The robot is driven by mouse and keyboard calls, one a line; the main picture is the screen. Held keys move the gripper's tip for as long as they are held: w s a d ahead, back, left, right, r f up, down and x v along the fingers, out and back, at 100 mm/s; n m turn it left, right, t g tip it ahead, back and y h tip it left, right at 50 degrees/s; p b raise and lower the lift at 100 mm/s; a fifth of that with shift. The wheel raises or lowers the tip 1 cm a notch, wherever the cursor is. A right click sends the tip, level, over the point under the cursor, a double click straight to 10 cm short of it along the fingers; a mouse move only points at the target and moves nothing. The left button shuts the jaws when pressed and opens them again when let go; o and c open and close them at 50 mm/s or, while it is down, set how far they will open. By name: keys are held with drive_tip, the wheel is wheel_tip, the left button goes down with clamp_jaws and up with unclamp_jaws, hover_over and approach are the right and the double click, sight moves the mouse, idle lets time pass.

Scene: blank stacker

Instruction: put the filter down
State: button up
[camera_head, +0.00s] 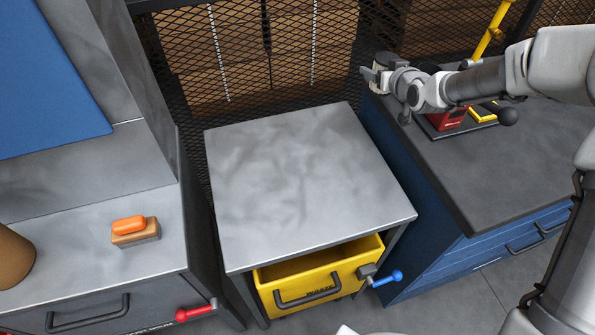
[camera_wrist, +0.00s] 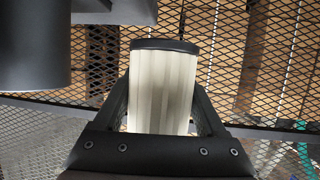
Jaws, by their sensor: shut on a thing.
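The filter (camera_wrist: 161,88) is a pale, pleated cylinder with a dark end cap. In the wrist view it sits upright in the picture between the two dark fingers of my gripper (camera_wrist: 160,115), which is shut on it. In the head view my gripper (camera_head: 378,76) is at the upper right, near the back left corner of the dark-topped blue cabinet (camera_head: 500,175). The filter is too small and partly hidden there to make out clearly. Wire mesh stands behind it in the wrist view.
A bare grey metal table (camera_head: 300,170) stands in the middle, with an open yellow drawer (camera_head: 325,278) below. A red and yellow device (camera_head: 450,120) stands on the blue cabinet near my arm. An orange-topped block (camera_head: 135,230) lies on the left counter. Mesh fencing (camera_head: 270,50) closes the back.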

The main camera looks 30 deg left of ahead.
wheel_tip(320, 180, down, 2)
drive_tip(key=shift+f+b, duration=0.1)
drive_tip(key=shift+b, duration=0.4)
drive_tip(key=shift+s+f, duration=0.15)
drive_tip(key=shift+s, duration=0.05)
drive_tip(key=b, duration=0.2)
hover_over(342, 143)
wheel_tip(342, 143, down, 7)
drive_tip(key=shift+r, duration=0.2)
drive_tip(key=shift+f+b, duration=0.35)
drive_tip(key=shift+f, duration=1.7)
drive_tip(key=shift+f, duration=0.2)
drive_tip(key=o, duration=1.3)
drive_tip(key=shift+r, duration=0.1)
